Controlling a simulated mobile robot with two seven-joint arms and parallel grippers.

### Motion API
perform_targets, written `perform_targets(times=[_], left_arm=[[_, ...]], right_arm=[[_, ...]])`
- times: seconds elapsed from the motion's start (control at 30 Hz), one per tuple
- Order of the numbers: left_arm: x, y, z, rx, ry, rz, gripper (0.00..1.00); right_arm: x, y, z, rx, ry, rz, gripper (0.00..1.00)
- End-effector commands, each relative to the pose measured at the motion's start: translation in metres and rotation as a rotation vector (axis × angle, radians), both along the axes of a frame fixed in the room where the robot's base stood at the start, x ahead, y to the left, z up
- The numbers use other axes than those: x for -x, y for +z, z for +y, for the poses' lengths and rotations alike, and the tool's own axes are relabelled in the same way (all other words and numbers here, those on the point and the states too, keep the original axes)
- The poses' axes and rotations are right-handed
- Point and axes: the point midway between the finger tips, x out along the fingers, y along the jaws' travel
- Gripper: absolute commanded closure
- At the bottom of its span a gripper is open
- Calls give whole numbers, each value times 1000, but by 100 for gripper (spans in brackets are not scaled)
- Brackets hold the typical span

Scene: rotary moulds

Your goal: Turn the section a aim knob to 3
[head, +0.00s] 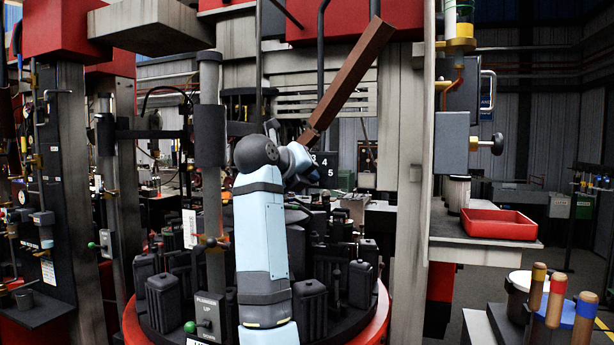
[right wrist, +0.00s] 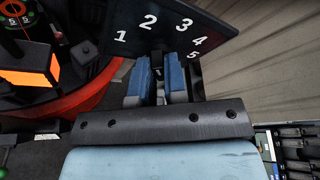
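The dial plate (head: 326,163) is a dark plate with white numbers in the middle of the head view, and 3, 4 and 5 show beside my arm. The right wrist view shows the plate (right wrist: 172,32) close up and tilted, with 1 to 5 in an arc. My right gripper (right wrist: 160,78) has its two blue fingers at the plate's lower edge, below the numbers. A narrow dark gap shows between the fingers. The aim knob cannot be made out; the fingers may hide it. My left gripper is not in view.
A brown beam (head: 350,75) slants up behind the plate. Below stands a red-rimmed round table (head: 376,318) with several dark moulds (head: 310,300). A grey post (head: 411,200) rises to the right, with a red tray (head: 498,223) on a bench beyond it.

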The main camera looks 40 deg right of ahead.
Motion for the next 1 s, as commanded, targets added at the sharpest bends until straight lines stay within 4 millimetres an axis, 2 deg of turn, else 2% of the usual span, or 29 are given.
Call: perform_targets(times=[0.37,1.0], left_arm=[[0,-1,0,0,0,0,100],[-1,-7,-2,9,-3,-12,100]], right_arm=[[0,0,0,-28,-1,-47,100],[3,-1,-1,-240,0,-455,100]])
